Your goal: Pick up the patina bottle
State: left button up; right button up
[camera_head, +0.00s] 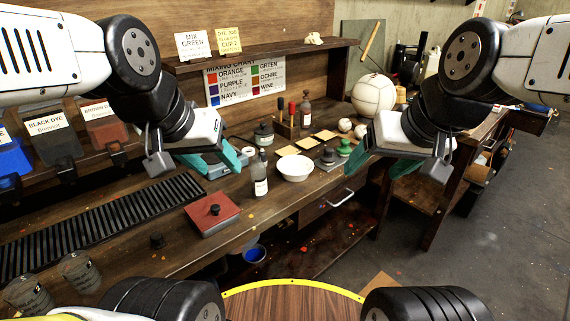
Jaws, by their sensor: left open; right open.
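A small dark-capped bottle with a white label (261,180) stands upright near the front edge of the workbench. Another bottle (305,113) stands further back by the tool holder. Their labels are too small to read, so I cannot tell which is the patina bottle. My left gripper (212,160) is open, with teal fingers, above the bench to the left of the front bottle. My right gripper (388,160) is open, to the right of the white bowl and near the bench's right part. Both grippers are empty.
A white bowl (295,168) stands right of the front bottle. A red box (212,213) and a black slatted rack (105,228) lie to the left. Dark and green stampers (344,148) and a large white ball (373,95) are to the right. A shelf (270,53) overhangs the back.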

aim_at(258, 169)
jog(key=u, duration=1.25)
jog(key=k+l+u, duration=0.35)
jog(key=l, duration=0.25)
jog(key=k+l+u, duration=0.35)
jog(key=k+l, duration=0.15)
jog(key=i+l, duration=0.1)
jog(key=l, duration=0.45)
jog(key=i, duration=0.1)
